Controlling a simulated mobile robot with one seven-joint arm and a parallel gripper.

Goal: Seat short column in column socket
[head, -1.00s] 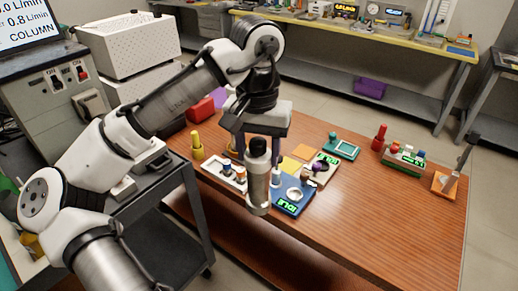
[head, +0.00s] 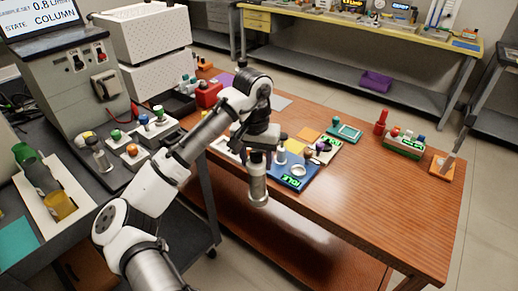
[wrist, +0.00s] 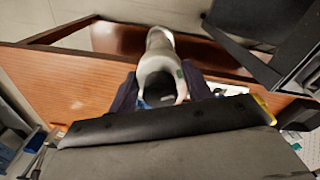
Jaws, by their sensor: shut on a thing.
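My gripper (head: 260,153) is shut on a grey metallic column (head: 258,183), which hangs upright in front of the table's near edge. In the wrist view the column (wrist: 159,47) sits between the dark fingers and points away from the camera. A blue base (head: 300,172) with a white ring and a green display reading IDLE stands on the table just behind and right of the column. I cannot tell for sure whether its ring (head: 298,170) is the column socket. The column is apart from this base in the head view.
The wooden table (head: 380,205) has clear room on its right. A teal frame (head: 346,132), a red-topped post (head: 380,122) and a green rack (head: 404,146) stand farther back. At left, a dark cart carries a grey instrument (head: 75,92) and a white tray (head: 75,225) with green and yellow cylinders.

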